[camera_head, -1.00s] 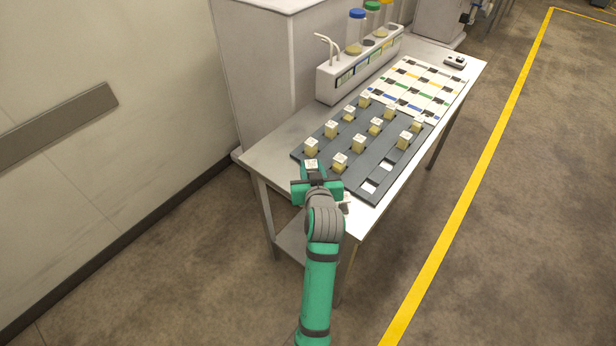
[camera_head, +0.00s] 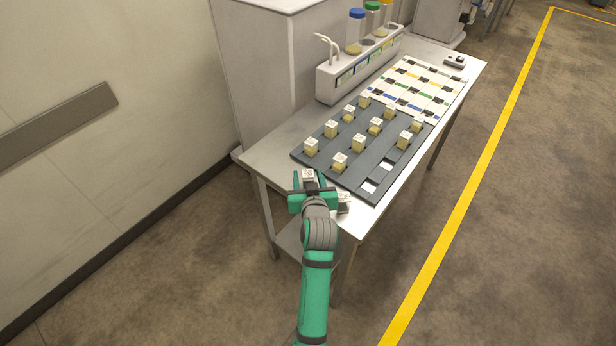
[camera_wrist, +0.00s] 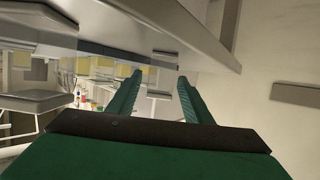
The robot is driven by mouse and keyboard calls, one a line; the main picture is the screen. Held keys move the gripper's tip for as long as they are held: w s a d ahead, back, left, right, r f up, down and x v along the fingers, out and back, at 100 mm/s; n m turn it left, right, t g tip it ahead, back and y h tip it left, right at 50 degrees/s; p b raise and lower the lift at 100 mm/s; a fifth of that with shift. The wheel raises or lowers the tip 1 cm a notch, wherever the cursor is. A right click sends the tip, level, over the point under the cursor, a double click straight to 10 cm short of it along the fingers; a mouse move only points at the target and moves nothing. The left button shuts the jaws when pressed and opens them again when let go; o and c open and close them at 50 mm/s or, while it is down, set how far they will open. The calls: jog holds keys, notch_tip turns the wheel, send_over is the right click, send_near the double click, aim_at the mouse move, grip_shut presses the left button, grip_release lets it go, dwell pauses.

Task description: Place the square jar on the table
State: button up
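The square jar (camera_head: 308,174) has a pale, marked square lid. It is at the fingertips of my gripper (camera_head: 308,184), over the near left end of the metal table (camera_head: 268,152). My gripper is shut on it, and the gripper hides most of its body in the head view. The head view does not show whether its base touches the table. In the wrist view the two green fingers (camera_wrist: 160,88) stand apart.
A dark grey slotted tray (camera_head: 385,151) with several yellowish square jars lies just beyond my gripper. Behind it are a white card board (camera_head: 443,87) and a white rack (camera_head: 328,84) with capped tubes. Bare tabletop lies left of the tray.

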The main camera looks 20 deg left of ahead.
jog(key=shift+r, duration=0.2)
jog(key=v, duration=1.2)
jog(key=s+d+f+m+t+h, duration=0.1)
jog(key=s+d+f+m+h, duration=0.1)
jog(key=s+d+f, duration=0.45)
jog(key=s+d+f+m+t+h, duration=0.15)
jog(key=s+d+f, duration=0.25)
jog(key=s, duration=0.5)
jog(key=s+d+r+h, duration=0.1)
jog(key=s+d, duration=0.1)
jog(key=s, duration=0.7)
jog(key=s+d+r+m+h, duration=0.1)
jog(key=s+d+r, duration=0.1)
jog(key=s, duration=0.8)
jog(key=shift+s+d, duration=0.2)
jog(key=shift+s, duration=0.1)
jog(key=shift+r+m+h, duration=0.15)
jog(key=shift+m+h, duration=0.1)
